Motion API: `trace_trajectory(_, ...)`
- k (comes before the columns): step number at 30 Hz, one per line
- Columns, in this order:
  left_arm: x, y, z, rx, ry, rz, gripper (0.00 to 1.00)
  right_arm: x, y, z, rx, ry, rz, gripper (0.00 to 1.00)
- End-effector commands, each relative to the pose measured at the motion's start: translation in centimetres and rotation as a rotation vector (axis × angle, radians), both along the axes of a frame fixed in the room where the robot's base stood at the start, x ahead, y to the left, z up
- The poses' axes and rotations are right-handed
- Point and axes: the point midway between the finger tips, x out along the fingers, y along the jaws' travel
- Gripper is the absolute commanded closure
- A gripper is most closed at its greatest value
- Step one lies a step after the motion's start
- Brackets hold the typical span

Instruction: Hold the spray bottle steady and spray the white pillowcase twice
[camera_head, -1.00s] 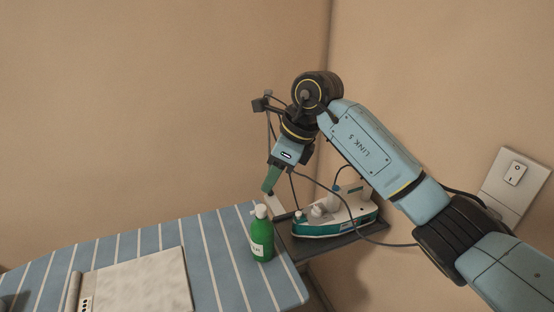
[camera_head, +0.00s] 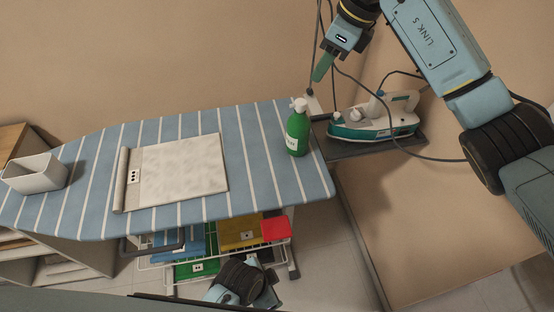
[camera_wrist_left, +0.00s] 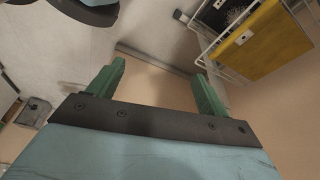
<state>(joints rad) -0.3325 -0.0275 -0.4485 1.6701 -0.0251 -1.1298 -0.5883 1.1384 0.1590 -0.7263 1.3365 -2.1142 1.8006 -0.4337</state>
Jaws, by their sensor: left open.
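The green spray bottle (camera_head: 298,132) with a white nozzle stands upright near the right end of the striped ironing board (camera_head: 262,160). The white pillowcase (camera_head: 185,172) lies flat on the board to the left of the bottle, its left edge rolled or folded. My right gripper (camera_head: 322,68) hangs above and behind the bottle, apart from it; its fingers are seen edge-on, so their opening is unclear. My left gripper (camera_wrist_left: 157,85) shows in the left wrist view with its two green fingers wide apart and nothing between them.
A white and teal iron (camera_head: 372,122) sits on a dark rest (camera_head: 350,148) right of the board. A white bin (camera_head: 36,174) stands at the board's left end. A wire rack (camera_head: 215,245) with folded coloured cloths is below the board.

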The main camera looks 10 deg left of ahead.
Motion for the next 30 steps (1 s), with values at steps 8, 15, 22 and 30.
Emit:
trace_trajectory(8, 1.1, -3.4, 11.3, -0.041, -0.091, -0.221, 0.22, 0.0, 0.0, 0.0, 0.0, 0.0, 0.0, 0.64)
trace_trajectory(15, 7.0, -3.3, 18.8, -0.113, -0.293, -0.091, 0.22, 0.0, 0.0, 0.0, 0.0, 0.0, 0.0, 0.64)
trace_trajectory(22, 16.1, -1.9, 23.1, -0.306, -0.512, 0.258, 0.22, 0.0, 0.0, 0.0, 0.0, 0.0, 0.0, 0.64)
trace_trajectory(30, 22.4, -0.4, 28.0, -0.547, -0.658, 0.493, 0.22, 0.0, 0.0, 0.0, 0.0, 0.0, 0.0, 0.64)
